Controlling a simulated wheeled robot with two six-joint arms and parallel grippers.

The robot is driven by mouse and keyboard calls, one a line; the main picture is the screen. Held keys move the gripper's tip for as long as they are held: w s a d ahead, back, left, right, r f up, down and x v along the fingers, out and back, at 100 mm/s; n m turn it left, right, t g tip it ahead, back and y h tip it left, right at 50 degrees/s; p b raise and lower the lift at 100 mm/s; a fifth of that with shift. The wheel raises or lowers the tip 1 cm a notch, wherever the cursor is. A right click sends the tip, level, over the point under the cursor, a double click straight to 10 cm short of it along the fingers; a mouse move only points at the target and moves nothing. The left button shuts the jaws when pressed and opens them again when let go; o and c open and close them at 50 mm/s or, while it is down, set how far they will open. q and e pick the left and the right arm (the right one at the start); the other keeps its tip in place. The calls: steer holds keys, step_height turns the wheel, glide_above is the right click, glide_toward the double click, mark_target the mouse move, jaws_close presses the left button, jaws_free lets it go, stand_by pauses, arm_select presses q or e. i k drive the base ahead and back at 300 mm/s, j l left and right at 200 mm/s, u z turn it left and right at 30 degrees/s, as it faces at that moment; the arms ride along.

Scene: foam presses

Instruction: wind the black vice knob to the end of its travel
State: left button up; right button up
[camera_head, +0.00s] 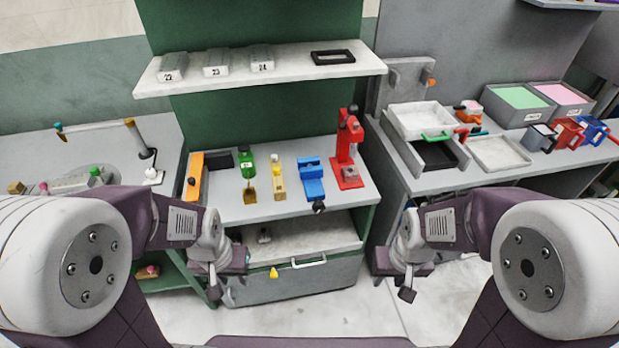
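The blue vice (312,179) sits on the grey worktop, right of the middle. Its black knob (319,207) faces me at the worktop's front edge. My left gripper (212,290) hangs in front of the bench, low and left of the knob, touching nothing that I can see. My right gripper (407,292) hangs low and right of the knob, well apart from it. Both grippers are small and angled here, so I cannot tell whether their fingers are open or shut.
A red press (348,150) stands right of the vice. A yellow block device (279,180) and a green tool (246,164) stand left of it. A white shelf (290,73) hangs above.

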mark_target(319, 206)
steer(key=i+j+z, duration=0.65)
steer(key=j+z, duration=0.15)
steer(key=j, duration=0.15)
